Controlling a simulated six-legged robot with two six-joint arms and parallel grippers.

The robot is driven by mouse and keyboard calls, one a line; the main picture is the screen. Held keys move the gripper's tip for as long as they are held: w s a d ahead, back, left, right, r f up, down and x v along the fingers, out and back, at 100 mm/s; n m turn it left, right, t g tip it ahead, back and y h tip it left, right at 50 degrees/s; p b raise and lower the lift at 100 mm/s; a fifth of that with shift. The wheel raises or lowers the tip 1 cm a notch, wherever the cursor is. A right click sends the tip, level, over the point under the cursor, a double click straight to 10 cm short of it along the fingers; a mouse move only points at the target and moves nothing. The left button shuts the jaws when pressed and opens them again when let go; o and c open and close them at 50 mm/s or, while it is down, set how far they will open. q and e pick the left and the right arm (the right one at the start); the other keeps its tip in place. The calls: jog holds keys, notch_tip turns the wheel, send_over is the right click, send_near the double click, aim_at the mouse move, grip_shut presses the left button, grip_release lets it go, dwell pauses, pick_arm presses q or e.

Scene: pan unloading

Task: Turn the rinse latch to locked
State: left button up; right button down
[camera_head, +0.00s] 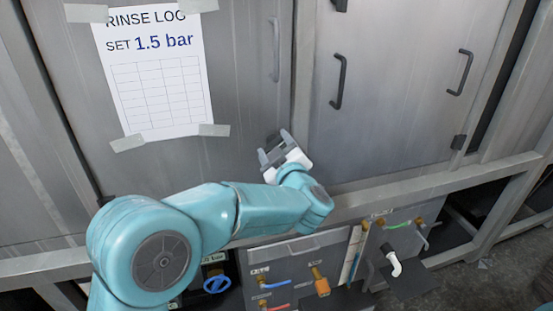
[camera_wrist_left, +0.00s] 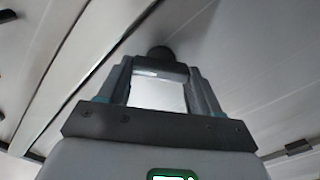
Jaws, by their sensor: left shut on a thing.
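My left gripper (camera_head: 277,150) is in front of the grey metal cabinet front, near the lower edge of the left door. In the left wrist view its fingers (camera_wrist_left: 160,66) reach up to the panel and are shut on a dark rounded piece (camera_wrist_left: 159,52), which I take as the rinse latch. Most of that piece is hidden by the fingers, and its turn angle cannot be read. My right gripper is not in view.
A taped rinse log sheet (camera_head: 157,75) reads "SET 1.5 bar". Dark door handles (camera_head: 340,82) stand out on the right. Below the rail are a blue valve wheel (camera_head: 217,284), small coloured levers (camera_head: 398,225) and a white spout (camera_head: 392,260).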

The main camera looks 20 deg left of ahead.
pick_arm(q)
jog(key=shift+f+n+b, duration=0.15)
jog(key=shift+n+b, duration=2.15)
jog(key=shift+n, duration=0.3)
jog(key=shift+f+n+b, duration=0.1)
jog(key=shift+n+b, duration=2.2)
jog(key=shift+n, duration=0.3)
jog(key=o, duration=0.8)
jog(key=v, duration=1.6)
jog(key=shift+s, duration=0.2)
